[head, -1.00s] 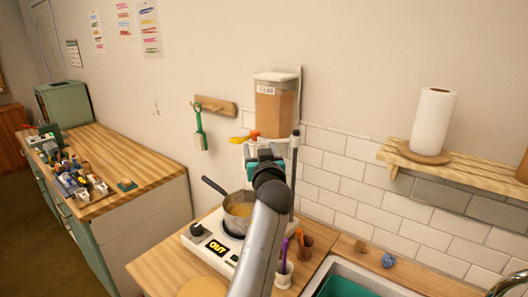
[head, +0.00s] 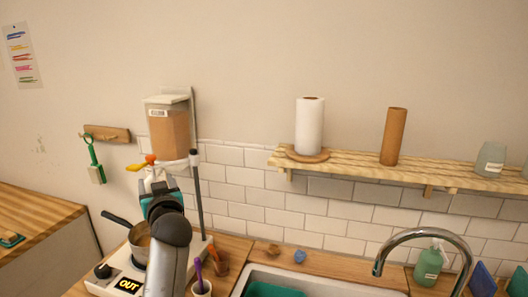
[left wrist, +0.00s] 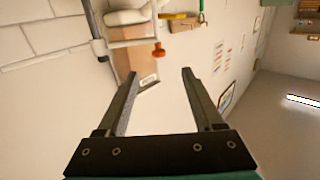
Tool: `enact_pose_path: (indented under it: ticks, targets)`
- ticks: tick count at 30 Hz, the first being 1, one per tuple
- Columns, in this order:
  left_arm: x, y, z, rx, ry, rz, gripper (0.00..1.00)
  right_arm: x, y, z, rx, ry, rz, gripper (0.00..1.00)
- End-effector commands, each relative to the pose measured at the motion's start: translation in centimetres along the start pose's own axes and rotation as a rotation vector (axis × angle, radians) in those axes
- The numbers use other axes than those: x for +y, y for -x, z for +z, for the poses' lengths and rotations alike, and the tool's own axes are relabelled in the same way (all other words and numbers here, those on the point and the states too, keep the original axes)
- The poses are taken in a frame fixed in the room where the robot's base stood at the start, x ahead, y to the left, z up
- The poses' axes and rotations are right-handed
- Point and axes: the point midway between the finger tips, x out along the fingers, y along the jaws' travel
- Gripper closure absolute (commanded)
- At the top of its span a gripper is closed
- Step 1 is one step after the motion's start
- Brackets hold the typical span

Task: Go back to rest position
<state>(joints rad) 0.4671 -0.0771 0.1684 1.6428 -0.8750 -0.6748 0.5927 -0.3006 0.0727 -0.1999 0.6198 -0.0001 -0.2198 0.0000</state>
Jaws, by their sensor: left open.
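My left gripper (head: 160,184) is in front of the wall dispenser, above the hot plate. My own arm partly hides it in the head view. In the left wrist view its two dark fingers (left wrist: 160,76) stand wide apart with nothing between them. The clear dispenser (head: 168,130) with tan contents hangs on the wall; it also shows beyond the fingers in the left wrist view (left wrist: 128,62). A dark-handled pot (head: 139,240) stands on the white hot plate (head: 104,284), whose display reads OUT. My arm hides part of both. My right gripper is not in view.
A wooden shelf (head: 350,168) holds a paper towel roll (head: 310,126) and a cardboard tube (head: 393,137). Below are a sink (head: 335,286), a curved faucet (head: 425,234) and a green soap bottle (head: 428,267). A cup with pens (head: 201,288) stands beside my arm.

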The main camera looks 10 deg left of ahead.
Motion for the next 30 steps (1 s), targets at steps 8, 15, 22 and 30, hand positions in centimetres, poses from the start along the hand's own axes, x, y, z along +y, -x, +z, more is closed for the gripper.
enact_pose_path:
  ticks: [8, 15, 22, 30]
  targets:
    - [-3.1, 7.0, 11.0, -0.291, -0.119, 0.045, 0.32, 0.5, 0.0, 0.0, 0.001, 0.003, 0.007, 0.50]
    - [-5.0, 17.6, 20.1, -0.621, -0.267, 0.201, 0.32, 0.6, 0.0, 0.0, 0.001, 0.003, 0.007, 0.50]
    - [-6.4, 28.3, 24.9, -0.891, -0.394, 0.398, 0.32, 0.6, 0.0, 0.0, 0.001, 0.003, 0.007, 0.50]
    - [-7.8, 37.3, 26.6, -1.093, -0.492, 0.586, 0.32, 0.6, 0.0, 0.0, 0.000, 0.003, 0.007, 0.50]
